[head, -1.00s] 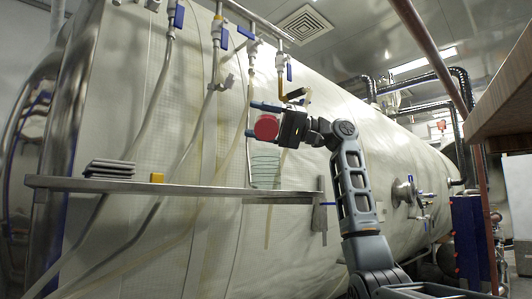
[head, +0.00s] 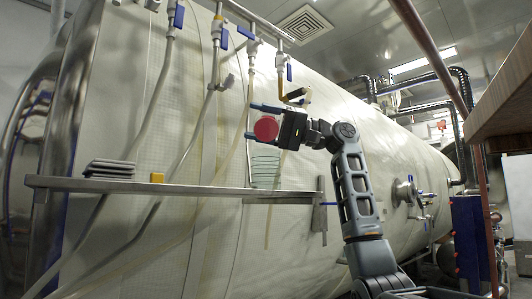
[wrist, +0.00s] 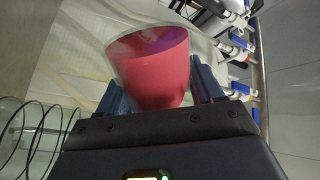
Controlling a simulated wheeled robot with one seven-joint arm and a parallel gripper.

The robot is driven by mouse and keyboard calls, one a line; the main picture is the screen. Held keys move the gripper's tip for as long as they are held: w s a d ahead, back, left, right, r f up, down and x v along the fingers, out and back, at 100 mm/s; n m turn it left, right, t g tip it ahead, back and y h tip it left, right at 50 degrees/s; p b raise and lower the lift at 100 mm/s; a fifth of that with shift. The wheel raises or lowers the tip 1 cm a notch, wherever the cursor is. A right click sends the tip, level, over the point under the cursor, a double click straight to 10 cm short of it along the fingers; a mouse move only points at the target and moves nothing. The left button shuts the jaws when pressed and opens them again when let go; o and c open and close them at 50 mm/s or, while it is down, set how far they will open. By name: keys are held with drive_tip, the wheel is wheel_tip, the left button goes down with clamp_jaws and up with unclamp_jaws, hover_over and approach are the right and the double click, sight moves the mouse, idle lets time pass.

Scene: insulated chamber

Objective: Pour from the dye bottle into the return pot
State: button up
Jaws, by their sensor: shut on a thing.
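My gripper (head: 250,121) is shut on the dye bottle (head: 266,129), a vessel with red contents held between its two blue fingers. In the wrist view the bottle (wrist: 155,75) looks like a tilted, see-through cup with red inside. A clear vessel with ring lines (head: 265,173), probably the return pot, stands on the narrow shelf (head: 210,192), just below the held bottle. In the wrist view the ringed vessel (wrist: 38,130) is at lower left, apart from the bottle. I cannot see red in it.
On the shelf, a dark stack of flat pieces (head: 109,168) lies at the left and a small yellow block (head: 157,178) nearer the middle. Hoses and blue-handled valves (head: 178,16) hang in front of the large pale tank (head: 330,150). A wooden edge (head: 500,105) juts in at right.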

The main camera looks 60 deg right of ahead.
drive_tip(key=shift+s+a+f+m+t, duration=0.15)
drive_tip(key=shift+f+m+t, duration=0.15)
drive_tip(key=shift+f+m, duration=0.5)
idle(0.7)
drive_tip(key=shift+a+f+m+h, duration=0.15)
drive_tip(key=shift+m+h, duration=0.15)
drive_tip(key=shift+m, duration=0.7)
idle(0.8)
drive_tip(key=shift+w+d+r+m+t+h, duration=0.1)
drive_tip(key=shift+d+r+m+t+h, duration=0.15)
drive_tip(key=shift+m, duration=0.3)
drive_tip(key=shift+w+d+r+m+t+h, duration=0.1)
drive_tip(key=shift+d+r+m+t, duration=0.1)
drive_tip(key=shift+r+m, duration=0.25)
idle(1.0)
drive_tip(key=shift+r+m+h, duration=0.25)
drive_tip(key=shift+r+m, duration=0.15)
drive_tip(key=shift+m, duration=0.7)
idle(1.0)
drive_tip(key=shift+m, duration=0.4)
